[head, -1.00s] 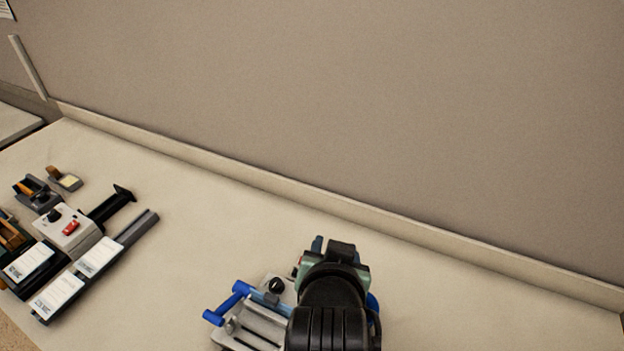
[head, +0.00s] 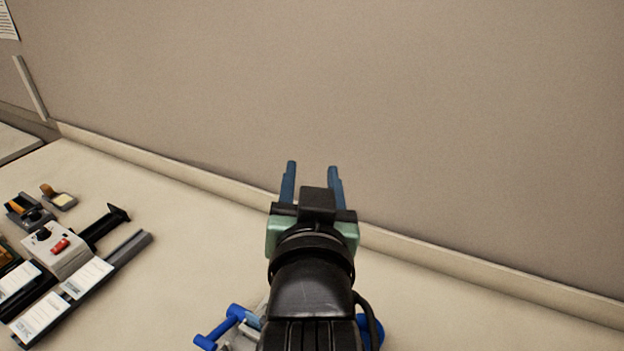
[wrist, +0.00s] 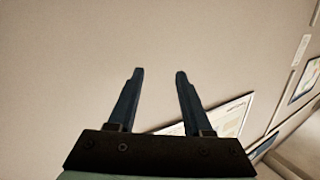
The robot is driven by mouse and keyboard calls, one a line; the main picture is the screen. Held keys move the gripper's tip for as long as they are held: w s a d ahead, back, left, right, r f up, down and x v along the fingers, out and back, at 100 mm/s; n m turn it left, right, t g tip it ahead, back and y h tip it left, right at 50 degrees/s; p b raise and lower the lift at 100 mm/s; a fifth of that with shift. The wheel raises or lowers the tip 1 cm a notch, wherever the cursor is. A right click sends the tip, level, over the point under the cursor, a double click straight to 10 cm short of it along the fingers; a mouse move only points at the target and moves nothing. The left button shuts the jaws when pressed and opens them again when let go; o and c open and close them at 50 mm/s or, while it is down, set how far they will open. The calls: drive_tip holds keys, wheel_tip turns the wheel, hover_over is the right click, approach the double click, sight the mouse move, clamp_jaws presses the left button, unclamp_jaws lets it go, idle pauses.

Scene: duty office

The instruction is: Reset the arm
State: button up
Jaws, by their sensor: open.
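My gripper (head: 312,168) is raised above the desk in the head view, its two blue fingers pointing up and away toward the wall. The fingers are apart with nothing between them. In the wrist view my gripper (wrist: 159,74) also shows open and empty against the plain wall. My arm hides part of a device with blue handles (head: 228,325) on the desk below.
The wall (head: 450,120) rises behind. A framed sheet (wrist: 232,118) hangs on a wall in the wrist view.

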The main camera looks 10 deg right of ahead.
drive_tip(key=s+a+r+n+t, duration=0.1)
drive_tip(key=s+r+t, duration=0.2)
drive_tip(key=r, duration=0.6)
drive_tip(key=s+a+r+n+t+y, duration=0.1)
drive_tip(key=s+r+t, duration=0.3)
drive_tip(key=r, duration=0.5)
drive_tip(key=s+a+r+n+t+y, duration=0.1)
drive_tip(key=s+a+r+t, duration=0.2)
drive_tip(key=r, duration=0.6)
drive_tip(key=shift+s+a+r+t, duration=0.15)
drive_tip(key=shift+s+a+t, duration=0.2)
drive_tip(key=shift+s, duration=0.3)
drive_tip(key=shift+s+d, duration=0.1)
